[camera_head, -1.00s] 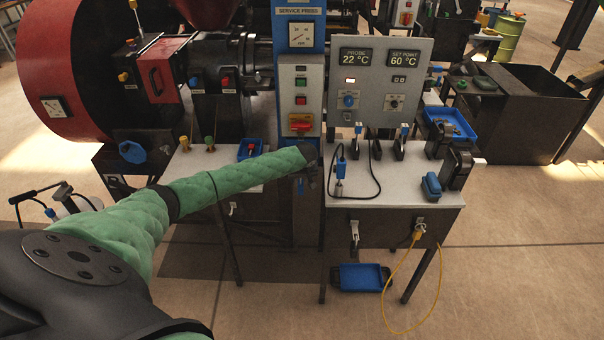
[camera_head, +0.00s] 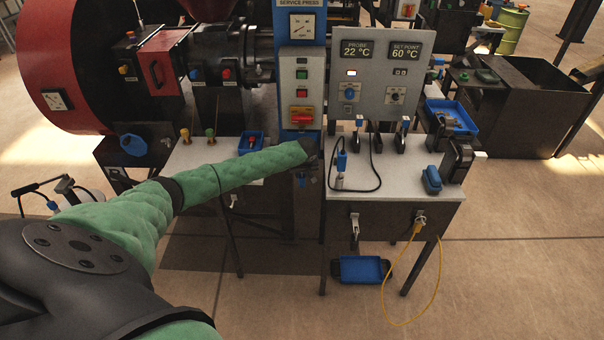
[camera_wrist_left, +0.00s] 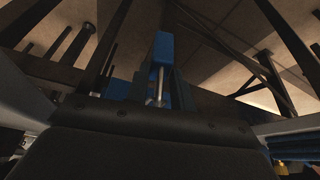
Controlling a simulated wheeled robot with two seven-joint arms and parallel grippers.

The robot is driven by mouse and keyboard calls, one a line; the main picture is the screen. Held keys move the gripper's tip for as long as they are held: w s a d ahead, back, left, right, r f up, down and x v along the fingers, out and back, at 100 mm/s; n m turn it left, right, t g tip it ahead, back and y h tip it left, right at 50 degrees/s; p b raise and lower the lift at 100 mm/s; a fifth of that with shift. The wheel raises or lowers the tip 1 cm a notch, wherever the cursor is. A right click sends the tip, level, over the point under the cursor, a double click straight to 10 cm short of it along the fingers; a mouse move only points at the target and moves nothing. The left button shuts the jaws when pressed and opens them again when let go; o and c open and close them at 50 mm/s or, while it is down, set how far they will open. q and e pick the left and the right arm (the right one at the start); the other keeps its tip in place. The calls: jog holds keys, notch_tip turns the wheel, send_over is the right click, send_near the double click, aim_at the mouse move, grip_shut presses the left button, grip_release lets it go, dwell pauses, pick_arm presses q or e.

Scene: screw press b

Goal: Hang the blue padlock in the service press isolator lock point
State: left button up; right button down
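The blue padlock shows in the left wrist view as a blue body (camera_wrist_left: 163,48) with a silver shackle (camera_wrist_left: 158,88), between the dark fingers of my left gripper (camera_wrist_left: 158,95). The fingers appear shut on it. In the head view my left gripper (camera_head: 312,158) is in front of the service press column, below the isolator, and a small blue part (camera_head: 301,179) shows just under it. The service press isolator (camera_head: 301,115) has a red handle on a yellow plate, low on the grey button box. Its lock point is too small to make out. My right gripper is out of view.
A table (camera_head: 400,178) with a cabled blue probe (camera_head: 341,160) and clamps stands right of my gripper. A grey display panel (camera_head: 381,75) rises behind it. A blue bin (camera_head: 361,268) is low under the right table.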

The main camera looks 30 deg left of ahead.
pick_arm(q)
jog(key=o, duration=0.4)
jog(key=shift+o, duration=0.2)
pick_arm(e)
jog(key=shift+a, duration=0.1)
pick_arm(q)
jog(key=shift+s+r, duration=0.1)
jog(key=shift+r, duration=0.1)
jog(key=b+v, duration=0.2)
jog(key=v, duration=0.5)
jog(key=shift+r, duration=0.15)
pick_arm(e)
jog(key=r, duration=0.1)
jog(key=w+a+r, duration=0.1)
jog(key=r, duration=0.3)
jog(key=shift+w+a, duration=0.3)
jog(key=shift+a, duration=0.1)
pick_arm(q)
jog(key=shift+s, duration=0.1)
